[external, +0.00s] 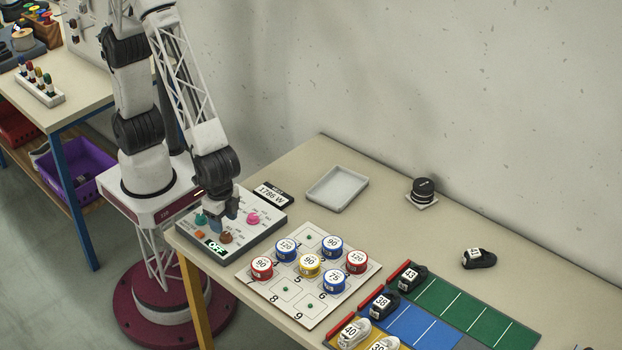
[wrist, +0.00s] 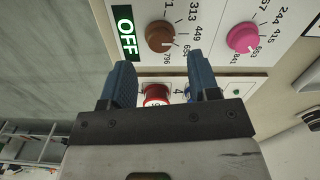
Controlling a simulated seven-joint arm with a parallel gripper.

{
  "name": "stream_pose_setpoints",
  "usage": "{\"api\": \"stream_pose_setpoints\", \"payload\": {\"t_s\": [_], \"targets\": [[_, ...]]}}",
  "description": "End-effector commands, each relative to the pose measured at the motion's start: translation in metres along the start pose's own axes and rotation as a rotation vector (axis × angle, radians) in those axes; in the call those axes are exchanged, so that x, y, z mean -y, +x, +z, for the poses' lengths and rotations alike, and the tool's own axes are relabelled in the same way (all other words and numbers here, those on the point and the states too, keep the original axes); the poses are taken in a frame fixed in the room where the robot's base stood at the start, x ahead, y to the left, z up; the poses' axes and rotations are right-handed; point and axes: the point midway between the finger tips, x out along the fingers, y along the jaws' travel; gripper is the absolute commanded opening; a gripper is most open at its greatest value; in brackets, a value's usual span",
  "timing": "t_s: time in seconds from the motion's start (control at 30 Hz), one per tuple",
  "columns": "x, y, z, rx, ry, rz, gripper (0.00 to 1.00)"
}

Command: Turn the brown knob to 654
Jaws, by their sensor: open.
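The brown knob (external: 226,237) sits near the front edge of the grey control panel (external: 262,236). In the wrist view the brown knob (wrist: 159,35) is round, with a light mark on its lower right side. My gripper (external: 229,208) is above the panel, close to the brown knob. In the wrist view my gripper (wrist: 160,62) is open and empty, its two blue-grey fingers apart. The knob appears just beyond the fingertips, between their lines and not gripped.
The panel also has a pink knob (external: 253,219), a teal knob (external: 201,219), an orange piece (external: 200,234) and an OFF display (external: 216,248). A numbered board (external: 316,306) with several round tins lies to the right. A grey tray (external: 337,188) stands behind.

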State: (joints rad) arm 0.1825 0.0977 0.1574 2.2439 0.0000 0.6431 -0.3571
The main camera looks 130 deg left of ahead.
Motion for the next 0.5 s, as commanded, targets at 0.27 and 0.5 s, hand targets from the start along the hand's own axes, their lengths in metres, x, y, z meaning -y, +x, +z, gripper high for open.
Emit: {"api": "stream_pose_setpoints", "payload": {"t_s": [0.27,0.5], "targets": [[0.000,0.029,0.000,0.001,0.000,0.000,0.56],[0.000,0.041,0.000,0.000,0.000,0.000,0.56]]}}
